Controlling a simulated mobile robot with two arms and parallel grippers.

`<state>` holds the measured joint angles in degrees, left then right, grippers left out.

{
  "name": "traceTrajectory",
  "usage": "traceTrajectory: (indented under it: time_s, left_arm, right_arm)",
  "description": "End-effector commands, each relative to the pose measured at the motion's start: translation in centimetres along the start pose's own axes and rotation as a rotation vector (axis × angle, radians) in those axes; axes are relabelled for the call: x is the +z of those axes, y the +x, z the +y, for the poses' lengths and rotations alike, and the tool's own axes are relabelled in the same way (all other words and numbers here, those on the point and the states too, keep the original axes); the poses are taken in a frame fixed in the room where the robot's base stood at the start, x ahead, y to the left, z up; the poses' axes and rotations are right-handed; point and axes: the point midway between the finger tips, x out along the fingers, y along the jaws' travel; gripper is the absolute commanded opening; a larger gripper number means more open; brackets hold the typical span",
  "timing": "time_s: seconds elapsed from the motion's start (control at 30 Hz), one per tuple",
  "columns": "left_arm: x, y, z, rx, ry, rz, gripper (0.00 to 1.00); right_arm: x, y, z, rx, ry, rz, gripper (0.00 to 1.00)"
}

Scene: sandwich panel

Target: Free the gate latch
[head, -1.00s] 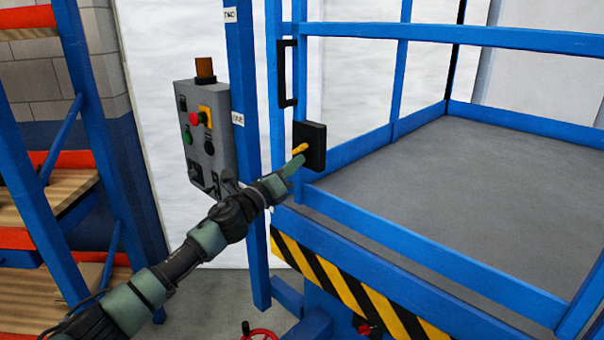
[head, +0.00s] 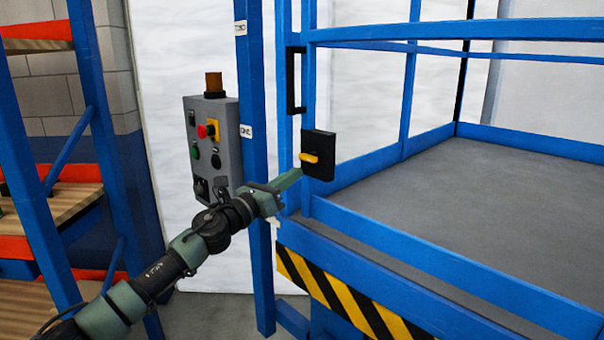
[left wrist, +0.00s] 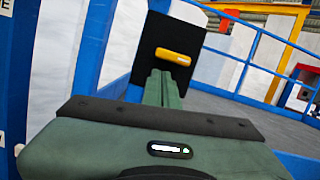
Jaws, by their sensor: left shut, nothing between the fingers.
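The gate latch is a black box (head: 319,167) on the blue gate post with a yellow handle (head: 310,158) on its front. The handle lies nearly level, its right end slightly lower. My left gripper (head: 297,173) is shut and empty, its fingertips just below and left of the handle. In the left wrist view, the yellow handle (left wrist: 173,57) stands out on the black box (left wrist: 150,38), above the shut fingertips (left wrist: 165,76). A small gap seems to lie between fingertips and handle. My right gripper is in neither view.
A grey control box (head: 213,150) with a red button hangs left of the gate, close to my arm. A black grab handle (head: 295,80) is above the latch. Blue rails (head: 400,258) surround the grey platform (head: 440,190). Shelving (head: 50,195) stands at the left.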

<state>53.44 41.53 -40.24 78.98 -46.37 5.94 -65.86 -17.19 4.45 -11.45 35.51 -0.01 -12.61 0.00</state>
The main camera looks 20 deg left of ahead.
Motion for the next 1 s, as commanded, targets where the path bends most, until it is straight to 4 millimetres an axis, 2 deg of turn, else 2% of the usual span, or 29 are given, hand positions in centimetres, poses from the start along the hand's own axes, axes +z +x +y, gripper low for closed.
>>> traceTrajectory:
  time_s: [0.1, 0.3, 0.83, 0.93, 1.0]
  left_arm:
    - [-0.3, -2.3, 0.1, 0.001, 0.003, 0.002, 0.00]
    - [-0.2, -4.5, 0.1, 0.001, 0.002, 0.001, 0.00]
    - [-0.1, -4.9, 0.1, 0.001, -0.001, 0.000, 0.00]
    - [-1.1, -5.0, -0.6, 0.009, -0.060, -0.006, 0.00]
    - [-2.8, -5.3, -1.5, 0.036, -0.182, -0.023, 0.00]
  right_arm:
    - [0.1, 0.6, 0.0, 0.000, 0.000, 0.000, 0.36]
    - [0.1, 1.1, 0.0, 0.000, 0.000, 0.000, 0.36]
    - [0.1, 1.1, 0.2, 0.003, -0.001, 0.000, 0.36]
    - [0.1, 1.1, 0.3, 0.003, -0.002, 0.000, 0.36]
    - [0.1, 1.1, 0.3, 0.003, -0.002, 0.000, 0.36]
